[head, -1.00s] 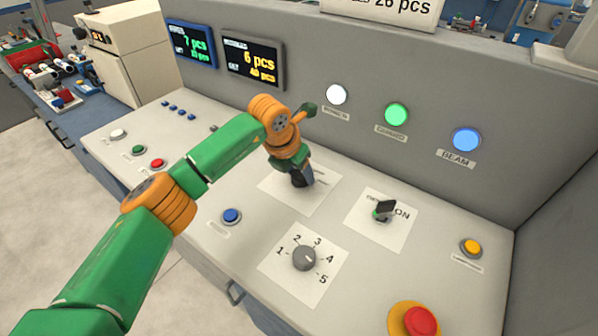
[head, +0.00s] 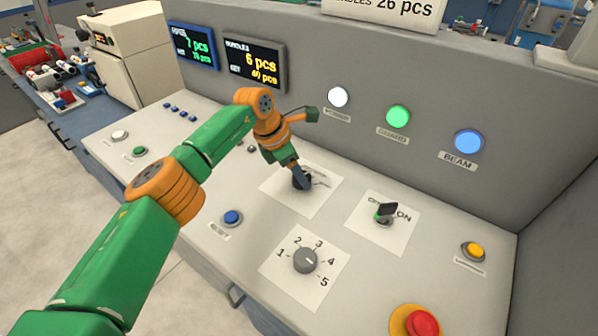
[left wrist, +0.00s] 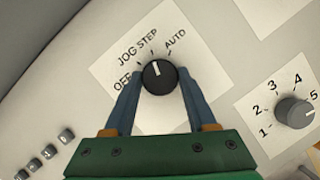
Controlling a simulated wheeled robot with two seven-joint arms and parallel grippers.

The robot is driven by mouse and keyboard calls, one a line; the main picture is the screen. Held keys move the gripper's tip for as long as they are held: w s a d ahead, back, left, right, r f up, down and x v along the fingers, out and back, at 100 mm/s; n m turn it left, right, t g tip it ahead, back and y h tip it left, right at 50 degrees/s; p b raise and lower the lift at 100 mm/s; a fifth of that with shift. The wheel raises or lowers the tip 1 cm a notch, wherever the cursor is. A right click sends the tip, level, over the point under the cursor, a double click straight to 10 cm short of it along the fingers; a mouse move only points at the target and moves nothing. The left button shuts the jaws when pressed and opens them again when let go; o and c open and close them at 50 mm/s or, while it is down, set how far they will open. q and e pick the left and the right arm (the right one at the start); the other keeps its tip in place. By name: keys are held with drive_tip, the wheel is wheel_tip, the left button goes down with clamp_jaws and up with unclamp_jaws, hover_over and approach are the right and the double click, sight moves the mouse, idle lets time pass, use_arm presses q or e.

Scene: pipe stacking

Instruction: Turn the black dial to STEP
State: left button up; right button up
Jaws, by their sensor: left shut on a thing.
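The black dial (left wrist: 159,76) is a round knob with a white pointer line, on a white label plate (left wrist: 112,38) marked OFF, JOG, STEP and AUTO. The pointer line points up and slightly left in the left wrist view, about toward the STEP mark. My left gripper (left wrist: 160,80) is shut on the dial, one blue finger on each side. In the head view my left gripper (head: 301,178) comes down tilted onto the plate and hides most of the dial. My right gripper is not in view.
A grey numbered knob (head: 305,260) lies nearer on the panel, with a black key switch (head: 386,211) to the right. A blue button (head: 232,217), a yellow button (head: 473,251) and a red emergency button (head: 421,323) stand around. The upright back panel (head: 300,75) carries lamps and displays.

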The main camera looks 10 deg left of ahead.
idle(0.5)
use_arm(q)
drive_tip(key=o, duration=1.4)
drive_tip(key=b+v, duration=0.1)
drive_tip(key=v, duration=0.6)
drive_tip(key=shift+r, duration=0.15)
